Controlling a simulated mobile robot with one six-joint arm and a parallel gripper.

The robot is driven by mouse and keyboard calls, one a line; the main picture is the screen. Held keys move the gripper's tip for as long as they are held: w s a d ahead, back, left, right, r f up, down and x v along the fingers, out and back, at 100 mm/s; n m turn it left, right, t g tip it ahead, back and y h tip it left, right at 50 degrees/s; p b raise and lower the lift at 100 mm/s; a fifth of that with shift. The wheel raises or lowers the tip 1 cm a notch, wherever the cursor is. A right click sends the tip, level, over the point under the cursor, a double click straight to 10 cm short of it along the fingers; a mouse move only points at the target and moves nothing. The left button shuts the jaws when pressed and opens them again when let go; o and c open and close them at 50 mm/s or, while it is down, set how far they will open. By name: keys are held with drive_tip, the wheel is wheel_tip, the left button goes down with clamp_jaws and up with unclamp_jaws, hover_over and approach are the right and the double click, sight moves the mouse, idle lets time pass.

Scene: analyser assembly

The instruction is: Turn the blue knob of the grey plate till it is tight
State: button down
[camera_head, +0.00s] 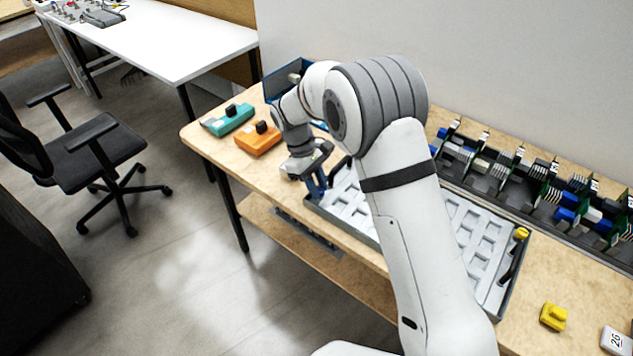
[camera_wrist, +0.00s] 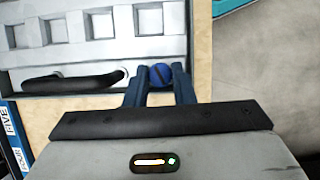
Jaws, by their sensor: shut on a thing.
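The grey plate (camera_head: 350,212) with rows of rectangular openings lies on the wooden table, partly hidden behind my arm. It also shows in the wrist view (camera_wrist: 60,57), with a black handle (camera_wrist: 65,82) along its near edge. The blue knob (camera_wrist: 160,75) sits at the plate's corner, beside the end of the handle, with a dark slot across its top. My gripper (camera_wrist: 159,78) is shut on the blue knob, one blue finger on each side. In the head view my gripper (camera_head: 317,188) points down at the plate's left end, and the knob is hidden there.
A yellow knob (camera_head: 521,233) is at the plate's right end. A loose yellow part (camera_head: 553,316) lies at the front right. Orange (camera_head: 257,139) and teal (camera_head: 229,120) parts lie at the table's left. A rack of boards (camera_head: 535,190) stands along the wall.

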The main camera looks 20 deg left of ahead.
drive_tip(key=m+g+y, duration=0.1)
drive_tip(key=m, duration=0.3)
drive_tip(key=shift+w+m+p, duration=0.15)
drive_tip(key=shift+m+p, duration=0.15)
drive_tip(key=shift+p, duration=0.1)
drive_tip(key=shift+r+g, duration=0.1)
drive_tip(key=shift+g, duration=0.2)
drive_tip(key=c, duration=1.5)
unclamp_jaws()
drive_tip(key=v, duration=0.7)
drive_tip(key=shift+r, duration=0.3)
drive_tip(key=shift+w, duration=0.15)
